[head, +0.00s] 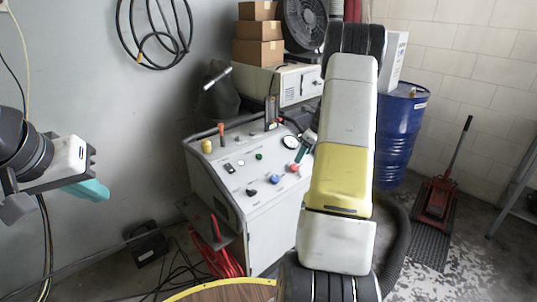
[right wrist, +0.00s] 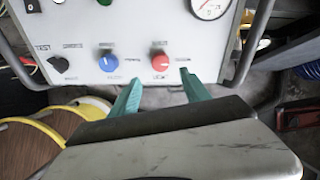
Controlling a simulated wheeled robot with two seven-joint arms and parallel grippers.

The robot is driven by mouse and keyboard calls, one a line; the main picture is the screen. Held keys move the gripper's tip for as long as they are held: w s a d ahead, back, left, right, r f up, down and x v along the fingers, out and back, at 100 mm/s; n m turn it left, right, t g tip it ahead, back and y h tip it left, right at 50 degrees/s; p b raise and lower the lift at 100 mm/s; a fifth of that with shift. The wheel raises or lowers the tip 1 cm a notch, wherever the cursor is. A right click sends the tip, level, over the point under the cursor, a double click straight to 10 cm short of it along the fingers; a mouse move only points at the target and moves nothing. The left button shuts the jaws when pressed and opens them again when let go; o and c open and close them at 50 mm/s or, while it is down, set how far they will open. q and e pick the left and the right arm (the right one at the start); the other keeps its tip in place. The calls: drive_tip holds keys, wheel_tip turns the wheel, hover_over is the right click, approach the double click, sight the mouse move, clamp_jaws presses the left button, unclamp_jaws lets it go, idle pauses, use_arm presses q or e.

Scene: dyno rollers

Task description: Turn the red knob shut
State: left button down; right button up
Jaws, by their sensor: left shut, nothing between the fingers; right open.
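The red knob (head: 294,168) is on the sloped top panel of a grey console (head: 232,190), near its right side. In the right wrist view the red knob (right wrist: 160,62) is on the panel just beyond my right gripper (right wrist: 158,84). That gripper is open, with one teal finger to each side below the knob, and looks apart from it. In the head view my right gripper (head: 306,146) is partly hidden behind my arm, close to the knob. My left gripper (head: 94,190) is shut and empty at the far left, well away from the console.
A blue knob (right wrist: 107,61) and a black knob (right wrist: 58,63) are left of the red one. A gauge (right wrist: 209,6) is above right. The console has a side rail (right wrist: 245,58). A yellow-rimmed brown round thing (right wrist: 27,140) is at lower left. A blue drum (head: 402,125) stands right.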

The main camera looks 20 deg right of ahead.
sight(296, 167)
drive_tip(key=x, duration=0.8)
drive_tip(key=shift+d, duration=0.1)
clamp_jaws()
